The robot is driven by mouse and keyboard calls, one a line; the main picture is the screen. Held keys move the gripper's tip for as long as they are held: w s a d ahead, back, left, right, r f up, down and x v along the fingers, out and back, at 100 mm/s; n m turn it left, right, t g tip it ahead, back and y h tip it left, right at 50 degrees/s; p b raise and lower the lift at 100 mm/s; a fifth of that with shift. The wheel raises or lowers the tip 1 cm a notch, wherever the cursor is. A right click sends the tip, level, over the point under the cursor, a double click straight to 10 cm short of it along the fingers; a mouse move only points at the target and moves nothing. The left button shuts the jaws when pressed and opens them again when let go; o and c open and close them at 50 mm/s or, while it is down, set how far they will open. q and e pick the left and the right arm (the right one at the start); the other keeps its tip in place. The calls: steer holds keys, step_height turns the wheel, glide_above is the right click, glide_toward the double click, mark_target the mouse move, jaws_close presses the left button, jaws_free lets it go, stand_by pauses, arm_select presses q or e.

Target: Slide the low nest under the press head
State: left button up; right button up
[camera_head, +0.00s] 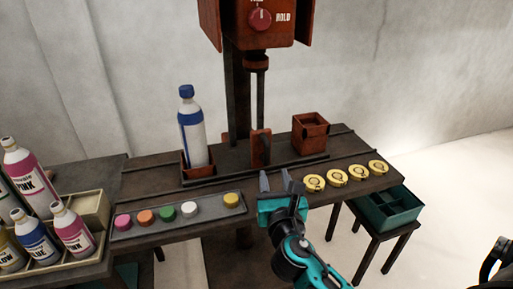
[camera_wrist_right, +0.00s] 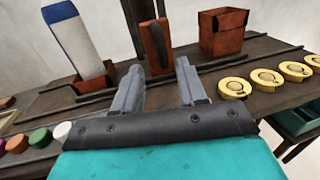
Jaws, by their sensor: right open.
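A low red-brown nest (camera_head: 198,170) sits on the rail at the left, with a white bottle (camera_head: 191,140) with a blue cap standing upright in it. A taller red-brown nest (camera_head: 310,135) stands at the right end of the rail and looks empty. A red-brown upright handle (camera_head: 261,148) stands between them, below the press head (camera_head: 256,62). My right gripper (camera_head: 276,181) is open and empty in front of the handle, apart from it. In the right wrist view the open fingers (camera_wrist_right: 160,68) point toward the handle (camera_wrist_right: 156,46). My left gripper is out of view.
A grey tray (camera_head: 211,213) with several coloured caps lies front left. Several yellow lids (camera_head: 336,176) line the bench's right side. A crate (camera_head: 88,262) of paint bottles stands at far left. A teal divided bin (camera_head: 395,208) sits on a stool at the right.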

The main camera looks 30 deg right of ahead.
mark_target(268, 150)
steer(key=x, duration=1.2)
steer(key=shift+w+d+f+b, duration=0.1)
steer(key=shift+w+d+b, duration=0.05)
steer(key=shift+w+b, duration=0.15)
steer(key=shift+c, duration=0.3)
jaws_close()
